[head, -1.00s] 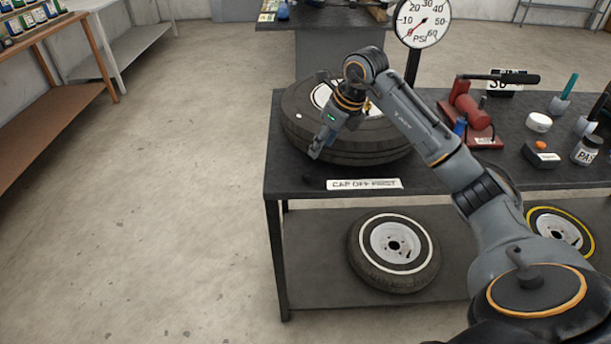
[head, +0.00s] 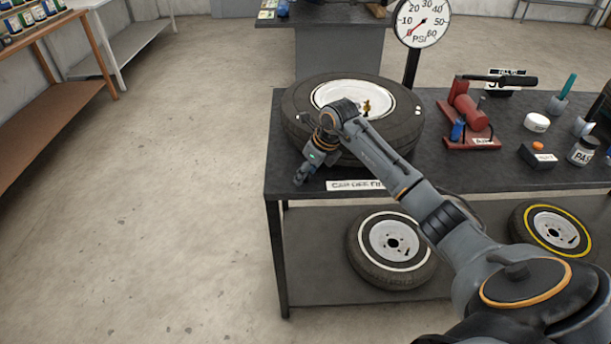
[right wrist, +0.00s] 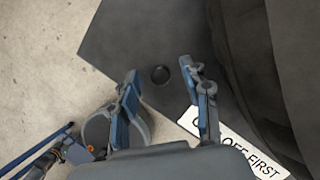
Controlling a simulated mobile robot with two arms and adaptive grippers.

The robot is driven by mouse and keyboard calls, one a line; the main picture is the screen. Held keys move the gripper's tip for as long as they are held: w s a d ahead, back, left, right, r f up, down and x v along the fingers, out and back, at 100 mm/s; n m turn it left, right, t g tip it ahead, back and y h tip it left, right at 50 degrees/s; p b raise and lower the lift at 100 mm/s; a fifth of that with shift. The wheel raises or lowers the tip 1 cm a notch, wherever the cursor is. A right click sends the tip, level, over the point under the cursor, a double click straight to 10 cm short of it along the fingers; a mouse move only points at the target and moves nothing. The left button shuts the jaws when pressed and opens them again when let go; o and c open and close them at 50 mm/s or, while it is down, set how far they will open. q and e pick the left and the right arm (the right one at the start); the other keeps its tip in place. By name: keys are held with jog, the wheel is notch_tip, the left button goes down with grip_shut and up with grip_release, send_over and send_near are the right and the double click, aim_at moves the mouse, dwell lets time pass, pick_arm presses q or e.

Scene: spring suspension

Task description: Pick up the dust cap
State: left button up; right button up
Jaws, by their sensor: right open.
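The dust cap (right wrist: 160,75) is a small round black piece on the dark table top near its corner, seen in the right wrist view. My right gripper (right wrist: 160,82) is open, with its two fingers apart on either side of the cap in that view. It holds nothing, and I cannot tell its exact height above the cap. In the head view, my right gripper (head: 299,179) points down at the table's near left corner and the cap cannot be made out there.
A tyre on a white rim (head: 330,93) lies close behind the gripper. The "CAP OFF FIRST" label (right wrist: 235,145) is beside the right finger. A PSI gauge (head: 423,22), a red pump (head: 467,112) and small containers stand further right. The table edge is close on the left.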

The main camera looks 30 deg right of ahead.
aim_at(309, 176)
jog(key=c, duration=0.9)
jog(key=shift+r, duration=0.1)
jog(key=shift+d+r, duration=0.1)
jog(key=shift+r, duration=0.35)
jog(key=r, duration=0.1)
jog(key=r+b, duration=0.1)
jog(key=shift+s+r, duration=0.2)
jog(key=shift+r, duration=0.1)
jog(key=s+r, duration=0.4)
jog(key=s+a+r, duration=0.1)
jog(key=s+r, duration=0.3)
jog(key=s, duration=0.1)
jog(key=s+r+b, duration=0.1)
jog(key=s+r, duration=0.3)
jog(key=shift+s+a+r, duration=0.2)
jog(key=shift+s+a, duration=0.1)
jog(key=shift+a, duration=0.05)
